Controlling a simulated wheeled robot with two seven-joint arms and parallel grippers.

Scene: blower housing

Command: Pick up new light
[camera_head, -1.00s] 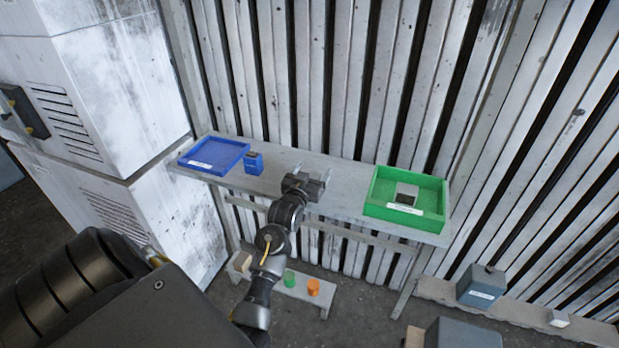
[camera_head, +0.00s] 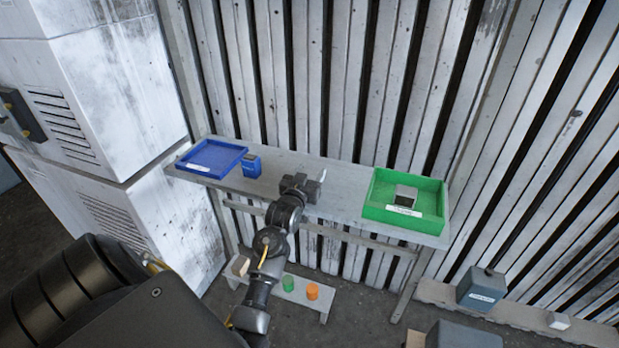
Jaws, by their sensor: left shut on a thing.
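My left gripper (camera_head: 318,181) is low over the middle of the grey table (camera_head: 345,190), between the blue tray and the green tray. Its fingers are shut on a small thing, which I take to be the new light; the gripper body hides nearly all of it. Only a thin pale sliver shows at the fingertips, so its shape cannot be told. My right gripper is not in view.
A blue tray (camera_head: 203,170) and a blue device (camera_head: 252,166) stand at the table's left. A green tray (camera_head: 375,213) holding a grey block (camera_head: 407,192) stands at the right. A low bench below bears a green cylinder (camera_head: 289,283) and an orange one (camera_head: 312,291). A slatted wall is behind.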

